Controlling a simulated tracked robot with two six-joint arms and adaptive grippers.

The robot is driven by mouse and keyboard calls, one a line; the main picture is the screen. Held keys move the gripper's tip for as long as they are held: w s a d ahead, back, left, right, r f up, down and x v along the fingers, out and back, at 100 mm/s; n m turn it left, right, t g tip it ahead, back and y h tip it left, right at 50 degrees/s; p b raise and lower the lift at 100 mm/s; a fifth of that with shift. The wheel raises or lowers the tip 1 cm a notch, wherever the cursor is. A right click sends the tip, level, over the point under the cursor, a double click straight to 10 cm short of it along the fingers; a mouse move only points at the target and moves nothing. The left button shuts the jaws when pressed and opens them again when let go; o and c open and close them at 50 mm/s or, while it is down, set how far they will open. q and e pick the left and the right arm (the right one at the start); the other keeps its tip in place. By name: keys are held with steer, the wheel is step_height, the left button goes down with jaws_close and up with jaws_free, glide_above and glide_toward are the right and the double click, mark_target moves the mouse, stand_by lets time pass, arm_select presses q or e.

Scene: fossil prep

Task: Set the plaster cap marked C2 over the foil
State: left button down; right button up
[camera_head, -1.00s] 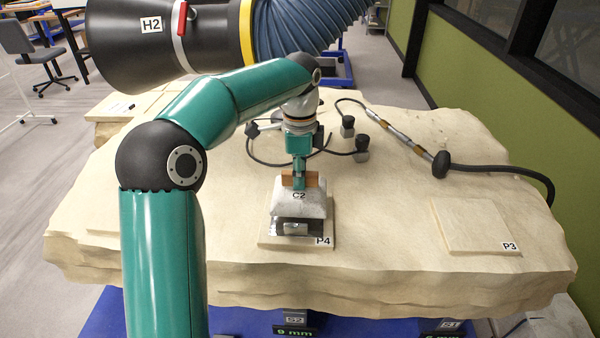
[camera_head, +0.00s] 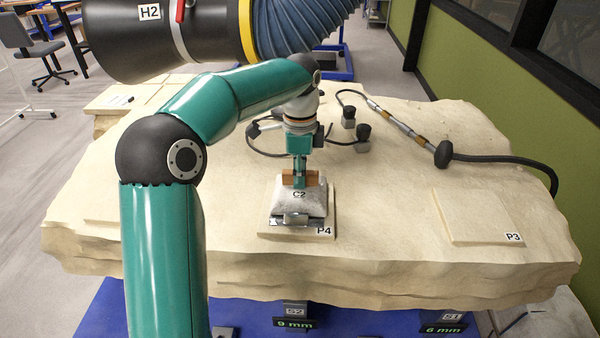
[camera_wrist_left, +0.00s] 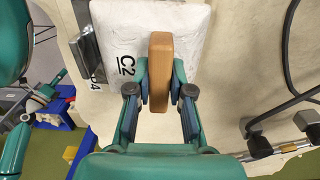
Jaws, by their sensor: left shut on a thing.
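The plaster cap marked C2 (camera_head: 310,207) is a pale, rough block with a wooden handle (camera_head: 314,180). My left gripper (camera_head: 299,183) is shut on this handle from above. In the left wrist view, the fingers (camera_wrist_left: 160,85) sit on both sides of the handle (camera_wrist_left: 160,62), with the cap (camera_wrist_left: 118,28) beyond. The shiny foil (camera_head: 290,220) shows under the cap's front edge, on the plate marked P4 (camera_head: 270,230). The cap looks level and very close over the foil; I cannot tell whether they touch. The cap hides most of the foil. My right gripper is out of view.
A bare plate marked P3 (camera_head: 475,215) lies on the stone slab (camera_head: 385,250) at right. A pen-like tool (camera_head: 405,135) with a dark hose lies behind it. Small dark-topped blocks with cables stand behind the cap. A black hood marked H2 (camera_head: 165,40) hangs at upper left.

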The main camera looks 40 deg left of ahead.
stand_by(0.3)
arm_select(q)
steer(key=c, duration=1)
jaws_free()
steer(key=shift+f, duration=0.1)
steer(key=shift+o, duration=0.2)
step_height(320, 180, up, 12)
steer(key=shift+w+f, duration=0.1)
steer(key=shift+w, duration=0.05)
